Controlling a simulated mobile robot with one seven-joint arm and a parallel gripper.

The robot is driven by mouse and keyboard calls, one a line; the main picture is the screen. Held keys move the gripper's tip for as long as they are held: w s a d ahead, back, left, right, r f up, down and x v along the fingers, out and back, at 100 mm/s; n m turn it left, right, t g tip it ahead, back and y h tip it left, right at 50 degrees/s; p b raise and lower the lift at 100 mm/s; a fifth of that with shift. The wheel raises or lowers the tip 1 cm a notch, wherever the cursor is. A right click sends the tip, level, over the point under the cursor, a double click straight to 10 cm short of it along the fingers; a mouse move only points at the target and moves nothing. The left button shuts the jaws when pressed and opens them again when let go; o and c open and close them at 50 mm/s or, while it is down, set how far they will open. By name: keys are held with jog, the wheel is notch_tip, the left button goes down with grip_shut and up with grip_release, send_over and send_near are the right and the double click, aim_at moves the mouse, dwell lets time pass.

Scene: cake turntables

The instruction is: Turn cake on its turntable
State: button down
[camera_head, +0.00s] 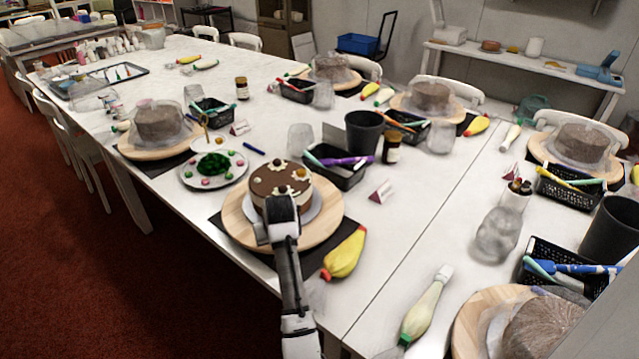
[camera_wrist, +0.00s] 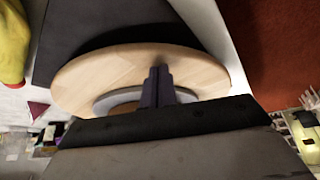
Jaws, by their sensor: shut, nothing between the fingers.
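The cake (camera_head: 281,181), with a chocolate-brown top, pale sides and cream decorations, stands on a grey round board in the middle of a wooden turntable (camera_head: 325,215). My gripper (camera_head: 259,235) is at the near side of the cake, over the turntable's near left part. In the wrist view, my gripper's dark fingers (camera_wrist: 158,72) are shut together with nothing between them. They reach over the wooden disc (camera_wrist: 95,78) and overlap the grey board (camera_wrist: 115,97). Whether they touch the disc is unclear.
A yellow piping bag (camera_head: 345,254) lies to the right of the turntable, partly on a black mat (camera_head: 312,262). A plate of decorations (camera_head: 213,168) is at its left. A black basket (camera_head: 337,174) and a dark cup (camera_head: 364,131) stand behind. The table's front edge is close.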

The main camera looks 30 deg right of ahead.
aim_at(303, 239)
jog(key=shift+s+d+p, duration=0.2)
jog(key=shift+s+d, duration=0.2)
jog(key=shift+d, duration=0.4)
jog(key=shift+s+d+p, duration=0.15)
jog(key=shift+s+d, duration=0.2)
jog(key=shift+d, duration=0.45)
jog(key=shift+s+d+p, duration=0.15)
jog(key=shift+s+d, duration=0.1)
jog(key=shift+d, duration=0.85)
jog(key=shift+s+d+p, duration=0.15)
jog(key=shift+s+d, duration=0.1)
jog(key=shift+d, duration=0.8)
jog(key=shift+r, duration=1.4)
notch_tip(303, 239, up, 6)
